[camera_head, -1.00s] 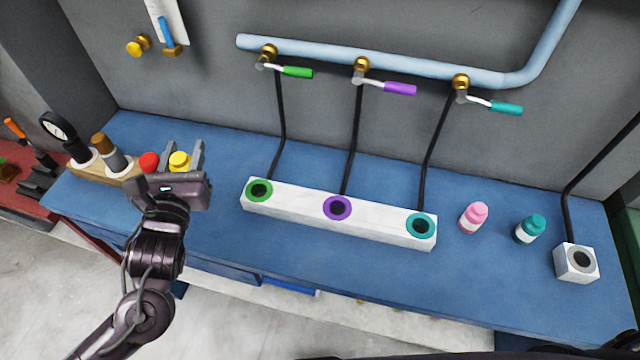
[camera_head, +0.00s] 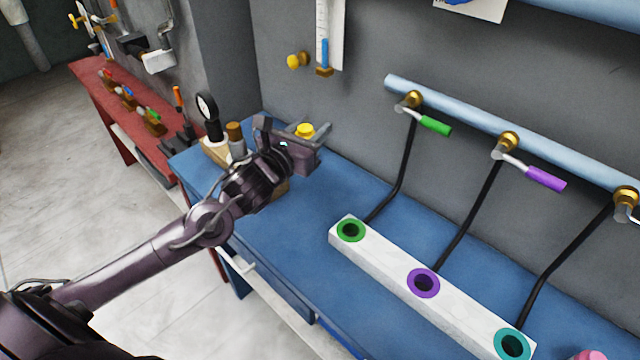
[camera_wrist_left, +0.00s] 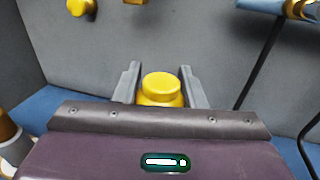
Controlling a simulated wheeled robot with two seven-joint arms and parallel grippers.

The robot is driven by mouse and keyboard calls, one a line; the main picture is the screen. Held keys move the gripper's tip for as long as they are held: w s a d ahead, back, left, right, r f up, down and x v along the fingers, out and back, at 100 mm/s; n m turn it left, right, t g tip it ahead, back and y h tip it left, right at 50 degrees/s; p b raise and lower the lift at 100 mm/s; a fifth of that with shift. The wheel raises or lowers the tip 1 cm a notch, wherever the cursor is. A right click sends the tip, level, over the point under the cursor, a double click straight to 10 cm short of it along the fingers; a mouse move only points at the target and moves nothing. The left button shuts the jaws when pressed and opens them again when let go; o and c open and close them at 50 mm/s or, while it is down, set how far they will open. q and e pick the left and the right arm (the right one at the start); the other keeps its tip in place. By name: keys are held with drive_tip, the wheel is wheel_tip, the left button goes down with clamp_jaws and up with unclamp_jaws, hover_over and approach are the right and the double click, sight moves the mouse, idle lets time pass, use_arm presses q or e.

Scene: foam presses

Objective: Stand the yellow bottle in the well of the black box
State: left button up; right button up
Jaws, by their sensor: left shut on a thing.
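My left gripper (camera_head: 298,130) is shut on the yellow bottle, with one finger on each side of it. The gripper is above the left end of the blue bench. I see no black box with a well in these frames. My right gripper is not in view.
A wooden stand (camera_head: 213,151) with a gauge (camera_head: 207,106) and a brown-topped item (camera_head: 235,138) is left of the gripper. A white block (camera_head: 385,258) with several coloured rings lies to the right, hoses behind it. The grey wall is close behind. A red bench (camera_head: 100,85) stands far left.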

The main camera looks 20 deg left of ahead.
use_arm(q)
wheel_tip(320, 180, down, 14)
drive_tip(key=shift+r+p, duration=0.1)
drive_tip(key=shift+p, duration=0.25)
drive_tip(key=o, duration=1)
drive_tip(key=shift+f, duration=0.2)
